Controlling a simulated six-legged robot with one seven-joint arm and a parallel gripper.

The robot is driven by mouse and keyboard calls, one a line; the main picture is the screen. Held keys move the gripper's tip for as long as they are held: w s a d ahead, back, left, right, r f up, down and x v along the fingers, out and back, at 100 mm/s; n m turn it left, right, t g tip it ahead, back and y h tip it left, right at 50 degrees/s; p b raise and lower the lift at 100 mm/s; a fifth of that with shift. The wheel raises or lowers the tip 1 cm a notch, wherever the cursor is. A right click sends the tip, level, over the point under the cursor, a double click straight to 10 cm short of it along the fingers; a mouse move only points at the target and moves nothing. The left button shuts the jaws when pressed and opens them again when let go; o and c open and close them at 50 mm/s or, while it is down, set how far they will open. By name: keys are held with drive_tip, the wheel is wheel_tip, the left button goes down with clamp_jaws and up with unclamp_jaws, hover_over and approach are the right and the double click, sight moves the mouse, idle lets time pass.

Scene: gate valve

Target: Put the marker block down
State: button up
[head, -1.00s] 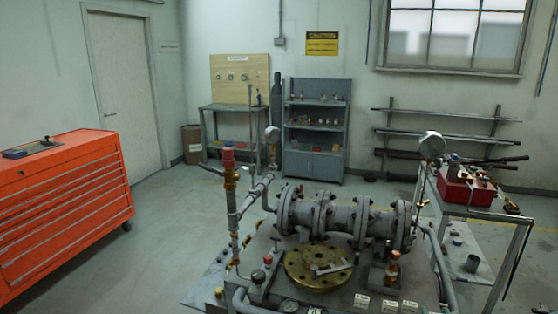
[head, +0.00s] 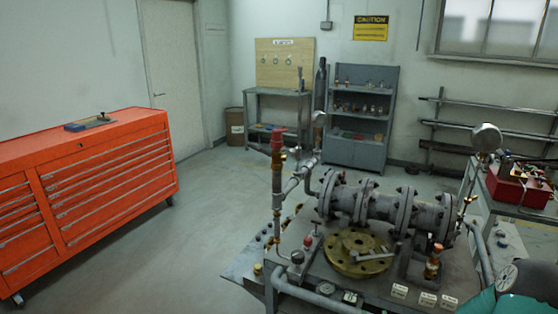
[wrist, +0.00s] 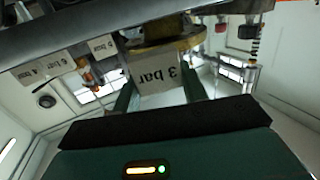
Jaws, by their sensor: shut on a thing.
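The marker block (wrist: 158,74) is a pale block lettered "3 bar", upside down in the wrist view. My gripper (wrist: 161,90) is shut on it, with a dark green finger on either side. The brass flange (wrist: 160,47) shows just beyond the block; I cannot tell whether they touch. In the head view my green arm shows at the lower right, and the gripper and held block are out of sight. The brass flange (head: 358,252) lies on the valve bench there.
Several small white labelled blocks (head: 427,298) stand along the bench's front edge. Grey flanged pipework (head: 385,208) and a gauge (head: 487,138) rise behind them. An orange tool chest (head: 100,180) stands left, with open floor between.

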drive_tip(key=w+a+f+y, duration=0.1)
drive_tip(key=w+a+f, duration=0.1)
drive_tip(key=a, duration=0.5)
drive_tip(key=w+a+f+n+y, duration=0.1)
drive_tip(key=w+a+f, duration=0.2)
drive_tip(key=a, duration=0.4)
